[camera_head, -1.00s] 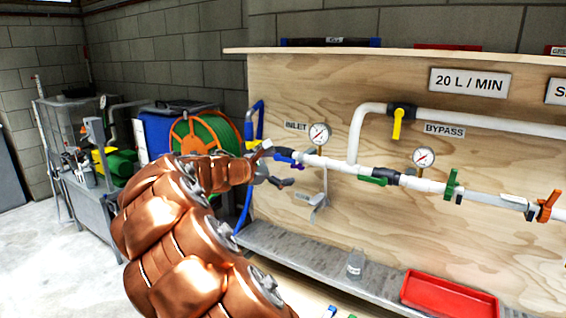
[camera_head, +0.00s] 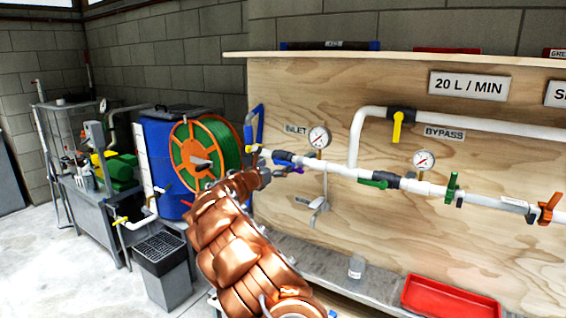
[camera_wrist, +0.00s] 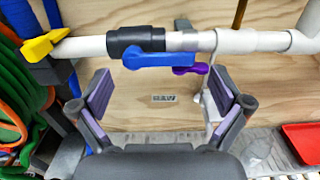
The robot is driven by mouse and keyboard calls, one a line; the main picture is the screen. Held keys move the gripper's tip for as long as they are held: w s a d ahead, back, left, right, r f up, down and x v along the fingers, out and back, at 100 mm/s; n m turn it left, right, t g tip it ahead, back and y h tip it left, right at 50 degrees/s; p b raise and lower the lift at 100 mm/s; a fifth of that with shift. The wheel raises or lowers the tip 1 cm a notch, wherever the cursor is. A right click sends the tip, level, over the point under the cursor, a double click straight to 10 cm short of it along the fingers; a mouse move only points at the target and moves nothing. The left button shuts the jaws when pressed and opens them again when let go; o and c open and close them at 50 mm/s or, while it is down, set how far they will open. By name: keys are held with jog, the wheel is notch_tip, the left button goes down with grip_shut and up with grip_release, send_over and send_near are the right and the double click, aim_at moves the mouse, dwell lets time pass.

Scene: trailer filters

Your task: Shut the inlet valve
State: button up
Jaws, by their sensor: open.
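A smaller purple handle (camera_wrist: 190,70) shows just below and right of the blue one. My gripper (camera_wrist: 160,95) is open, with purple-padded fingers left and right of the blue handle and somewhat below it in the picture. Nothing is between the pads. In the head view my gripper (camera_head: 268,174) is small and partly hidden near the valve.
A yellow handle (camera_wrist: 45,43) is on the pipe to the left. A pressure gauge (camera_head: 319,137) stands above the pipe. A metal bracket (camera_head: 318,207) is on the board below. A clear bottle (camera_head: 356,267) and red tray (camera_head: 450,299) are lower right. A hose reel (camera_head: 203,150) stands left.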

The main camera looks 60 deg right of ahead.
aim_at(284, 162)
jog(key=shift+d+p, duration=0.45)
jog(key=shift+d, duration=1.75)
jog(key=c, duration=1.4)
